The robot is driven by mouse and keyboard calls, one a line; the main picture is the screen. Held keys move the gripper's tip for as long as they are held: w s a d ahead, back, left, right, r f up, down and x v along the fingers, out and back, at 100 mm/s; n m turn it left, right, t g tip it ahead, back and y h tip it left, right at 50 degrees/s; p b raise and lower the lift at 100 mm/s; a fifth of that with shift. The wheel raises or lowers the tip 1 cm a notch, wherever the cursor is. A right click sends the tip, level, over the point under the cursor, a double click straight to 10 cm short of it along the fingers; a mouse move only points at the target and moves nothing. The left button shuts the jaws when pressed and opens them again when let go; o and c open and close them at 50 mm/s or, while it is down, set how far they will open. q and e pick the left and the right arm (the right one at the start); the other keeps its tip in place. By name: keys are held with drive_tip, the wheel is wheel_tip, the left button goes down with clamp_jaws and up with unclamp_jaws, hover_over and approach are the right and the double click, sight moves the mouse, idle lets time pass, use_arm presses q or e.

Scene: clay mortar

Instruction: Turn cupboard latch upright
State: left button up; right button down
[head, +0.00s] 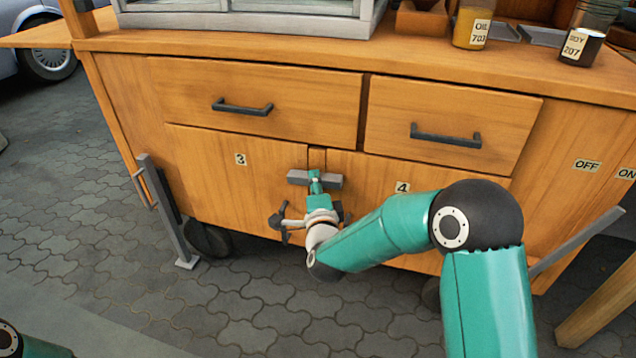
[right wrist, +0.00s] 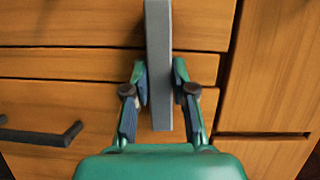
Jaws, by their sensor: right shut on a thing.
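The cupboard latch (head: 298,177) is a grey bar lying about level across the seam between doors 3 and 4, just under the drawers. It also shows in the right wrist view (right wrist: 158,45), where it runs up and down the turned picture. My right gripper (head: 315,183) reaches it from the front and is shut on the bar near its middle. In the right wrist view its fingers (right wrist: 160,85) stand one on each side of the bar. The bar's pivot is hidden. My left gripper is out of view.
Door 3 (head: 215,180) and door 4 (head: 455,184) are closed, with dark handles partly behind my right wrist. Two closed drawers (head: 300,85) are above. Jars (head: 471,25) stand on the counter. A grey post (head: 165,210) stands at left; the paved floor in front is clear.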

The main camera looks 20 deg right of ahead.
drive_tip(key=n+g+h+p, duration=0.1)
drive_tip(key=n+g+p, duration=0.1)
drive_tip(key=n+p, duration=0.2)
drive_tip(key=n+g+h+p, duration=0.1)
drive_tip(key=n+p, duration=0.3)
drive_tip(key=p, duration=0.5)
drive_tip(key=n+g+h+p, duration=0.1)
drive_tip(key=n+g+p, duration=0.2)
drive_tip(key=p, duration=0.3)
drive_tip(key=shift+a+f+n+h, duration=0.1)
drive_tip(key=shift+a+n+h, duration=0.25)
drive_tip(key=shift+n, duration=0.45)
drive_tip(key=c, duration=1)
unclamp_jaws()
drive_tip(key=shift+d, duration=0.1)
drive_tip(key=shift+o, duration=0.2)
drive_tip(key=shift+w, duration=0.1)
drive_tip(key=shift+r, duration=0.2)
drive_tip(key=v, duration=1.2)
drive_tip(key=shift+f, duration=0.15)
